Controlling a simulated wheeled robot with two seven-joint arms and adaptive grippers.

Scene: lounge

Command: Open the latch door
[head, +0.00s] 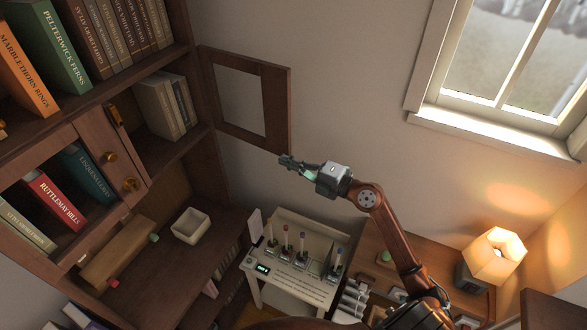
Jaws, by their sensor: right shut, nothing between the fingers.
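A dark wooden framed door (279,105) stands swung out from the right side of the bookshelf, against the pale wall. The wall shows through its middle. Its left edge meets the shelf upright, and the shelf bay beside it is uncovered. My right gripper (287,161) is shut and empty, just below the door's lower right corner. I cannot tell whether it touches the door. A narrow wooden panel (110,158) with two brass knobs (130,184) and a small orange-brown latch piece (114,115) is in the shelf's middle. My left gripper is out of view.
Books (62,52) fill the shelves at left. A cream box (191,226) sits on the lower counter. Below my right arm is a white stand (290,280) with several capped tubes. A lit lamp (494,252) stands at right, under a window (500,60). Open air surrounds my gripper.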

